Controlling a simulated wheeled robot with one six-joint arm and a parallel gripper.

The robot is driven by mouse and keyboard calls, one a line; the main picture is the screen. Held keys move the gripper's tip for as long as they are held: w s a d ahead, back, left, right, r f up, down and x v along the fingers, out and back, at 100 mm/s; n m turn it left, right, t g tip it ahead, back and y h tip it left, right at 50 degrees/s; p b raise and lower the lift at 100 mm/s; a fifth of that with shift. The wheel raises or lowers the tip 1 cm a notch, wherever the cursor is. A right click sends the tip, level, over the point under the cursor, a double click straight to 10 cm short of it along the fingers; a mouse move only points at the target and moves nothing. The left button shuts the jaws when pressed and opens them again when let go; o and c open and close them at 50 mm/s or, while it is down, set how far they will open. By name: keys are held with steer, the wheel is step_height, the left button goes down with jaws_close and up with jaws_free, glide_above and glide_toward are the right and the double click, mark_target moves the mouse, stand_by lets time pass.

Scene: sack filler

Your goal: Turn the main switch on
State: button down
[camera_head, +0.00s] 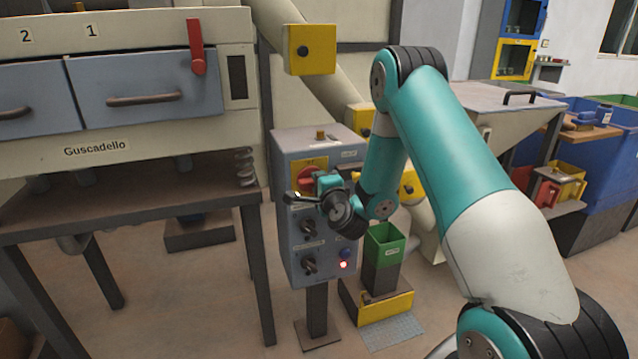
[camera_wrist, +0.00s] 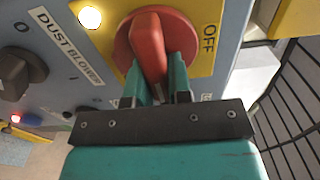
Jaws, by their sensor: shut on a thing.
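The main switch (camera_wrist: 148,45) is a red rotary knob with a raised grip bar on a yellow plate. In the wrist view my gripper (camera_wrist: 157,66) is shut on the bar, one teal finger on each side. The bar runs roughly up and down the picture, leaning slightly. The word OFF (camera_wrist: 209,38) shows to its right. In the head view the switch (camera_head: 307,177) is at the top of a grey control box (camera_head: 316,147), partly hidden by my gripper (camera_head: 319,185).
Below the switch are dark rotary knobs (camera_head: 308,228) and a lit red lamp (camera_head: 343,265). A bright lamp (camera_wrist: 90,17) glows on the yellow plate, by the DUST BLOWER label (camera_wrist: 66,45).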

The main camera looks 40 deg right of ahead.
steer(key=shift+f, duration=0.1)
stand_by(0.3)
steer(key=c, duration=1)
jaws_free()
steer(key=shift+c, duration=0.2)
